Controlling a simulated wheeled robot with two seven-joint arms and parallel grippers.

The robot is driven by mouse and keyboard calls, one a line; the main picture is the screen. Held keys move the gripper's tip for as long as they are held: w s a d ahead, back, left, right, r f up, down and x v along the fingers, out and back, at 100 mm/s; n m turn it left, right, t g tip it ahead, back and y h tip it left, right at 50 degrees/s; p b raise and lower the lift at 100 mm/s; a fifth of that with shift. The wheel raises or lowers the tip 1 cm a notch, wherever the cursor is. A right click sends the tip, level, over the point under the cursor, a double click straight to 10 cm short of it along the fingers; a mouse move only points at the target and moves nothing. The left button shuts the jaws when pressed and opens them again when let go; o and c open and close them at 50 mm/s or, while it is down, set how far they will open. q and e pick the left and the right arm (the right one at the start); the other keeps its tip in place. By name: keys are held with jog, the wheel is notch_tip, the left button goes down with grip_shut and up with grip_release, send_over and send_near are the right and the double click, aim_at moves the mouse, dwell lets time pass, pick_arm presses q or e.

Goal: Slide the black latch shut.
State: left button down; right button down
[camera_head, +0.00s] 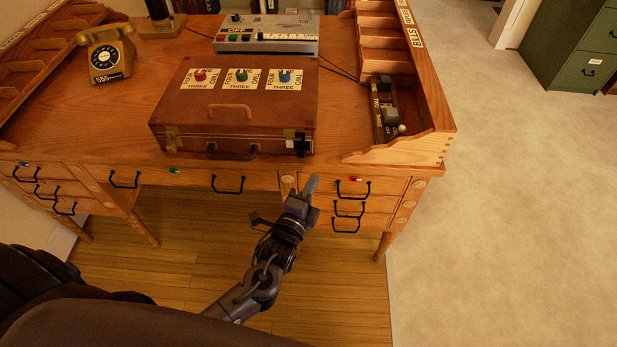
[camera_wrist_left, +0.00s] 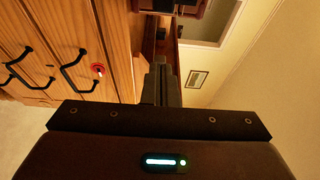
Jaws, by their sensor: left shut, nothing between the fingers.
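The black latch (camera_head: 300,146) sits at the right end of the front face of a closed brown case (camera_head: 228,78), beside a brass fitting. The case lies on the wooden desk with its handle facing me. My left gripper (camera_head: 311,184) is shut and empty. In the head view it appears just below the latch, in front of the desk's drawers, apart from the latch. Its closed fingers also show in the left wrist view (camera_wrist_left: 160,82). I cannot clearly make out the latch in that view. My right gripper is not in view.
Drawers with black handles (camera_head: 347,209) line the desk front. A raised wooden organizer (camera_head: 432,100) holding a dark switch device (camera_head: 387,112) stands right of the case. A grey control box (camera_head: 266,35) is behind it, and a yellow telephone (camera_head: 106,55) is at left.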

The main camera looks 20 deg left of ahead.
aim_at(299, 155)
pick_arm(q)
jog(key=w+a, duration=0.1)
jog(key=w, duration=0.1)
jog(key=w+a+p, duration=0.1)
jog(key=w, duration=0.1)
jog(key=w+a+p, duration=0.1)
jog(key=w, duration=0.2)
jog(key=shift+w+a, duration=0.1)
jog(key=shift+a, duration=0.1)
jog(key=shift+s+a+p, duration=0.2)
jog(key=shift+a+p, duration=0.05)
jog(key=shift+a, duration=0.4)
jog(key=shift+s+a+p, duration=0.2)
jog(key=shift+a+p, duration=0.05)
jog(key=shift+a, duration=0.5)
